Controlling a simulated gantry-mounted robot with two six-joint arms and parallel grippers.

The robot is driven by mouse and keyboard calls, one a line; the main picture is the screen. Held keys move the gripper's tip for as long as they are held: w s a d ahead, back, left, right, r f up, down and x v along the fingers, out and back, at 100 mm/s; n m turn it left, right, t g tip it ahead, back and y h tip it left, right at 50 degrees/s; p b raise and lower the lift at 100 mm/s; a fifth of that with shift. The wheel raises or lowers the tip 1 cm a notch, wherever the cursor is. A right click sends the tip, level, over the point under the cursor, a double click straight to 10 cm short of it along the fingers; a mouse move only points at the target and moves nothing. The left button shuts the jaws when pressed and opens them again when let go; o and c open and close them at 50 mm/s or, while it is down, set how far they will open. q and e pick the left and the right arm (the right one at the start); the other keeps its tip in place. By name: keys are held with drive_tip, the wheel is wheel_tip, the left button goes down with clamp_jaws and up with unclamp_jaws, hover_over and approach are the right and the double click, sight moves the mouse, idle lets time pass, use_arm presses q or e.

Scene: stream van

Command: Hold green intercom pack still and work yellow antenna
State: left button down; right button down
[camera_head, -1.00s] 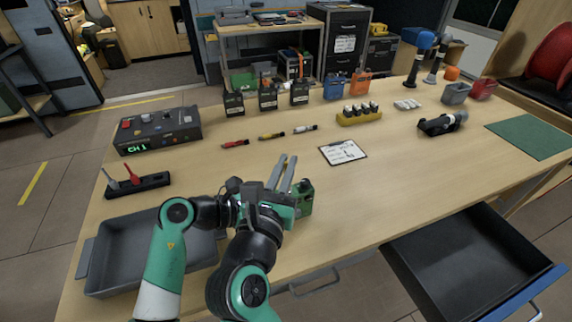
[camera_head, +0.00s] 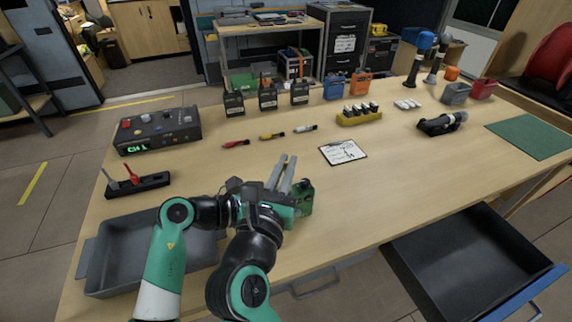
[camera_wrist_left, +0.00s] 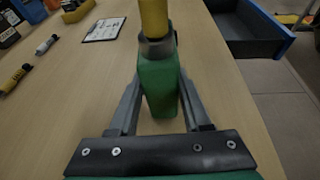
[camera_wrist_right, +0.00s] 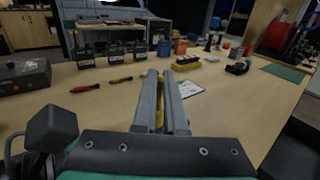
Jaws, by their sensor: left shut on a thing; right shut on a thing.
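The green intercom pack (camera_head: 306,200) is near the front of the table, partly hidden by my grippers in the head view. In the left wrist view, my left gripper (camera_wrist_left: 160,95) is shut on the green pack (camera_wrist_left: 160,88) from both sides. The yellow antenna (camera_wrist_left: 153,18) rises from the pack's grey collar there, with its top cut off by the picture edge.
A grey tray (camera_head: 105,266) lies at front left, below a red-and-black holder (camera_head: 138,186) and a control box (camera_head: 157,131). A clipboard (camera_head: 343,152) lies beyond the pack. Several packs stand at the back. An open drawer (camera_head: 470,262) juts out at front right.

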idle(0.6)
drive_tip(key=m+g+h, duration=0.1)
drive_tip(key=m+h, duration=0.1)
drive_tip(key=h, duration=0.1)
drive_tip(key=shift+a, duration=0.1)
drive_tip(key=shift+m+g+h, duration=0.4)
drive_tip(key=shift+m+h, duration=0.3)
drive_tip(key=shift+h, duration=0.3)
drive_tip(key=shift+r, duration=0.15)
drive_tip(key=shift+d+r, duration=0.15)
drive_tip(key=shift+r, duration=0.55)
drive_tip(key=shift+d+r, duration=0.1)
drive_tip(key=shift+r, duration=0.8)
drive_tip(key=shift+a+r, duration=0.1)
drive_tip(key=shift+r, duration=1)
